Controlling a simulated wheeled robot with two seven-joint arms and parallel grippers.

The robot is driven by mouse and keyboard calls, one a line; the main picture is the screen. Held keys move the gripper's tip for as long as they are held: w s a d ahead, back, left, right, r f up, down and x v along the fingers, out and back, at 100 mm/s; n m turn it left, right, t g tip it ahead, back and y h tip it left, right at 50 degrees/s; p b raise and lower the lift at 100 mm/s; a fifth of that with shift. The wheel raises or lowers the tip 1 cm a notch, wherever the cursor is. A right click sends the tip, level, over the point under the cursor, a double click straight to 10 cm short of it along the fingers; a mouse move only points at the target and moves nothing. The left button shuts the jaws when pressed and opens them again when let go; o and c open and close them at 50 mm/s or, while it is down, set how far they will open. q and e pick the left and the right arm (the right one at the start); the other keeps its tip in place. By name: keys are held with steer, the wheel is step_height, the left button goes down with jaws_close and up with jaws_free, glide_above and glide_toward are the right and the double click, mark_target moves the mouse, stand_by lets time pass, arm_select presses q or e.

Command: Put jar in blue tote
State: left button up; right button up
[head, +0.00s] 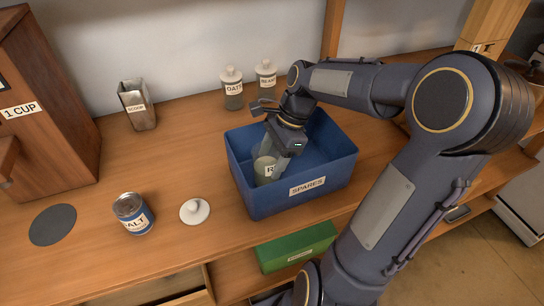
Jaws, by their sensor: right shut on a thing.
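The blue tote (262,203), labelled SPARES, stands on the wooden counter in the middle of the head view. A pale greenish glass jar (263,171) with a white label, partly hidden, is inside the tote's walls. My right gripper (272,167) reaches down into the tote and is shut on the jar. The jar appears upright and lidless; I cannot tell whether its base touches the tote's floor. My left gripper is not in view.
A metal SCOOP container (137,106) is at the back left. A green box (297,247) sits below the counter.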

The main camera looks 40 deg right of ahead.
steer(key=o, duration=1.1)
steer(key=shift+f, duration=0.1)
steer(key=shift+o, duration=0.2)
steer(key=v, duration=1.2)
steer(key=shift+p, duration=0.3)
